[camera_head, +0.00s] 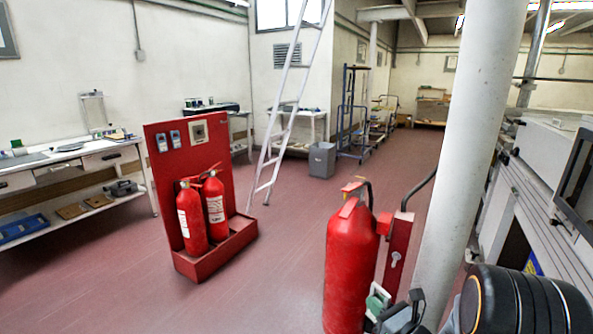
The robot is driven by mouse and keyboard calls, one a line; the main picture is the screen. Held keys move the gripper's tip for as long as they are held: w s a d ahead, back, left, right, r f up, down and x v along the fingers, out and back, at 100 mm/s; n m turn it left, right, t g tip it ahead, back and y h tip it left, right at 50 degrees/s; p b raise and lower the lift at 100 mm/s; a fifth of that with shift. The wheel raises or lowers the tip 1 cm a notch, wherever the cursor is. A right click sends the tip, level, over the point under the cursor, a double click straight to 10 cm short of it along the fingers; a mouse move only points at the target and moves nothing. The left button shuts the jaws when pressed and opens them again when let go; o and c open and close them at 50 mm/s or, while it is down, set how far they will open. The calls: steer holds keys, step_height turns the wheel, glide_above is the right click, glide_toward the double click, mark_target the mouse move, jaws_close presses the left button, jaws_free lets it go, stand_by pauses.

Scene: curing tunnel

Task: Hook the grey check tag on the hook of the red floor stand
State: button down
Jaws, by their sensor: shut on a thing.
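The red floor stand (218,262) is left of centre, an upright red panel on a tray base. Two small blue-grey pieces and a pale square plate (198,132) show near the panel's top; I cannot make out a hook there. My gripper (384,308) is at the bottom edge, right of centre, partly cut off. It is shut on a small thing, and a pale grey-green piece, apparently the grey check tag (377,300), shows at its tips. The tag's outline is unclear. My gripper is well to the right of the stand, apart from it.
Two red extinguishers (191,218) stand in the stand's tray. A large red extinguisher (350,265) and a narrow red upright (397,255) are close beside my gripper. A white column (455,160) rises behind. A ladder (285,115) leans beyond the stand. Red floor between is clear.

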step_height(320, 180, down, 5)
steer(key=a, duration=0.3)
step_height(320, 180, up, 7)
steer(key=p, duration=1.3)
steer(key=shift+w+a, duration=0.25)
steer(key=shift+w, duration=0.1)
steer(key=shift+f, duration=0.15)
